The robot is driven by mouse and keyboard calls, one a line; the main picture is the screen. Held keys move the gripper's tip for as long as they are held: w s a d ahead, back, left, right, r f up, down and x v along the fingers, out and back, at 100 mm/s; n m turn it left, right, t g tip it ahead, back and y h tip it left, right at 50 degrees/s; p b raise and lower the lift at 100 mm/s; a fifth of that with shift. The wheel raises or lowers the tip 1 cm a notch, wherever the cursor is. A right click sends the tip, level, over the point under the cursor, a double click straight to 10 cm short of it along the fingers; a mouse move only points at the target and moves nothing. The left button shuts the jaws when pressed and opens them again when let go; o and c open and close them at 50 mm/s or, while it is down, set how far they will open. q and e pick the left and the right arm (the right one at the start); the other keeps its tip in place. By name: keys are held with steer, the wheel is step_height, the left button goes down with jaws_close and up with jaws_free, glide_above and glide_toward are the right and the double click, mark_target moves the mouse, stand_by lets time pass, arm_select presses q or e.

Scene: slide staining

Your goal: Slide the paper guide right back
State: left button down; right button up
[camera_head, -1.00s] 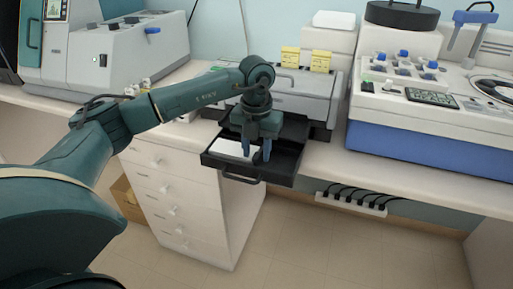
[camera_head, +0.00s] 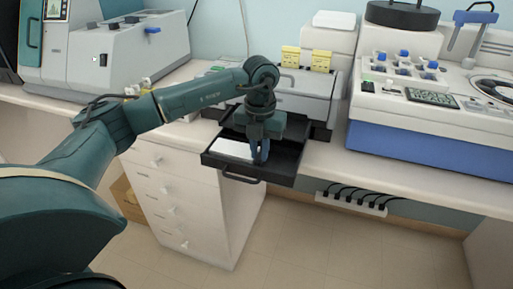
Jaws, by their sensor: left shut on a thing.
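My left gripper (camera_head: 261,158) reaches down into the open black tray (camera_head: 283,172) that juts out from the grey printer-like machine (camera_head: 302,104) over the counter edge. Its fingers are shut close together, at the right side of the white paper stack (camera_head: 234,149) lying in the tray. It is shut on the paper guide, which is too small and too covered by the fingers to make out. My right gripper is not in view.
A large white-and-blue instrument (camera_head: 420,147) is to the right, and a grey machine (camera_head: 125,60) to the left. White drawers (camera_head: 175,200) are below the tray. A power strip (camera_head: 350,203) hangs under the counter.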

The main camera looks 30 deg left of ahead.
arm_select(q)
steer(key=d, duration=0.2)
steer(key=w+d, duration=0.1)
steer(key=shift+d, duration=0.4)
steer(key=c, duration=1.4)
jaws_free()
step_height(320, 180, up, 13)
steer(key=shift+b, duration=0.35)
steer(key=shift+r, duration=0.1)
